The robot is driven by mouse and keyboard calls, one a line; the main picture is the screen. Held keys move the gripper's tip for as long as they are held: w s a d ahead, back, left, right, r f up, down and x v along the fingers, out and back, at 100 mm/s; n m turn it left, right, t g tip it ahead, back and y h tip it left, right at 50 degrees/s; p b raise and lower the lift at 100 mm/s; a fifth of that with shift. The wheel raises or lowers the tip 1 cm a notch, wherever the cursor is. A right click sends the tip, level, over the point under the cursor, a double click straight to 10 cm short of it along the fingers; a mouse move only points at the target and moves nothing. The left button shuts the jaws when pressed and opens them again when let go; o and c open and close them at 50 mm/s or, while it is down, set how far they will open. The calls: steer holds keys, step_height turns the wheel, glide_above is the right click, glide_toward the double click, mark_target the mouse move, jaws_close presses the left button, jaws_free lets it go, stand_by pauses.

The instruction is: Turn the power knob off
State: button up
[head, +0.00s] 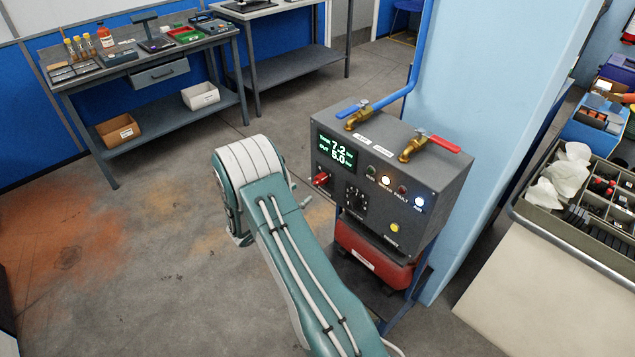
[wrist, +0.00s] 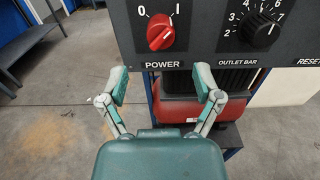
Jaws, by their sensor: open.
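The red power knob (wrist: 160,36) is on the dark panel of the control box, between the marks 0 and 1 and above the word POWER. Its grip slants from lower left to upper right, its upper end towards the 1. In the head view the knob (head: 321,178) shows at the left of the box (head: 440,187), below a lit green display. My gripper (wrist: 160,84) is open and empty, its two fingers spread below the knob and apart from it. In the head view my arm mostly hides the gripper.
A black outlet bar dial (wrist: 261,30) sits right of the knob. A red tank (head: 372,262) is under the box. Blue-handled (head: 352,109) and red-handled (head: 440,142) valves stand on top. A blue pillar is behind. The floor to the left is clear.

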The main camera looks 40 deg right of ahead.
mark_target(317, 180)
steer(key=d, duration=0.7)
steer(key=shift+w, duration=0.25)
jaws_close()
